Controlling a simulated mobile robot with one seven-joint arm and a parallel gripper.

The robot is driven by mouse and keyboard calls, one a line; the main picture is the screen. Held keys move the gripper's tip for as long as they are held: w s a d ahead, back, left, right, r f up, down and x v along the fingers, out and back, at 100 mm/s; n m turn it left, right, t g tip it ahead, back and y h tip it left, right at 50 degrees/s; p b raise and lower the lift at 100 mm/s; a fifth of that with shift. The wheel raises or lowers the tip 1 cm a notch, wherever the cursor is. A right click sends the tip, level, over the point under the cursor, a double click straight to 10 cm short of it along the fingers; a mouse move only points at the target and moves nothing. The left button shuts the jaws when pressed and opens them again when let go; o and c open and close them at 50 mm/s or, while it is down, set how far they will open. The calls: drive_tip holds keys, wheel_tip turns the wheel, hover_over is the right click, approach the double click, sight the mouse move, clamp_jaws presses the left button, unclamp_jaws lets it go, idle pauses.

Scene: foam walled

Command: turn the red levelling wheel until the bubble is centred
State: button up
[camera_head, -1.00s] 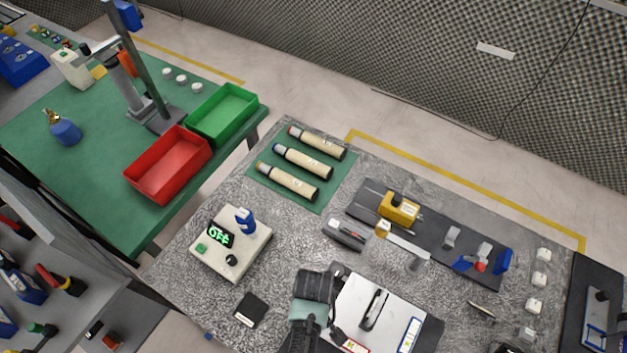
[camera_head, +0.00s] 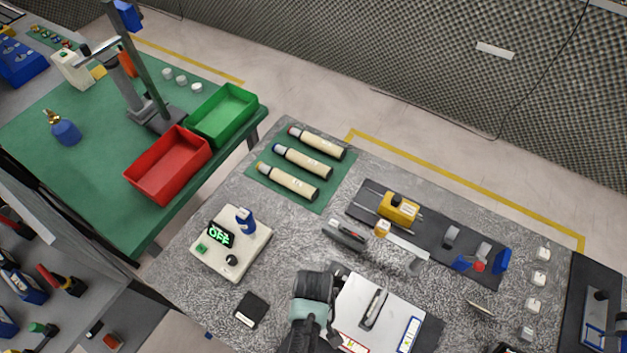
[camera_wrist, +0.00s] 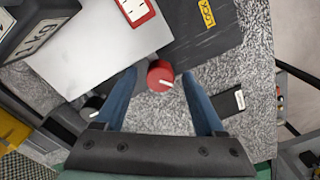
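The red levelling wheel (camera_wrist: 160,75) has a white mark on its top and sits beside the pale plate (camera_wrist: 95,50) in the wrist view. My gripper (camera_wrist: 160,80) is open, its two blue fingers on either side of the wheel with small gaps showing. In the head view the plate (camera_head: 352,306) lies at the bottom centre, with a long narrow vial (camera_head: 374,308) on it. The bubble is too small to make out. My arm covers the plate's left side there, and the wheel and fingertips are hidden.
A black knob (camera_wrist: 91,108) stands left of my fingers in the wrist view. A small black card-like block (camera_head: 250,310) and an instrument box reading OFF (camera_head: 232,248) lie left of my arm. A dark rail (camera_head: 435,235) with fixtures lies beyond the plate.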

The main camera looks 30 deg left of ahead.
drive_tip(key=shift+r, duration=0.1)
wheel_tip(320, 180, up, 13)
drive_tip(key=b, duration=0.1)
idle(0.6)
drive_tip(key=shift+w, duration=0.1)
idle(0.4)
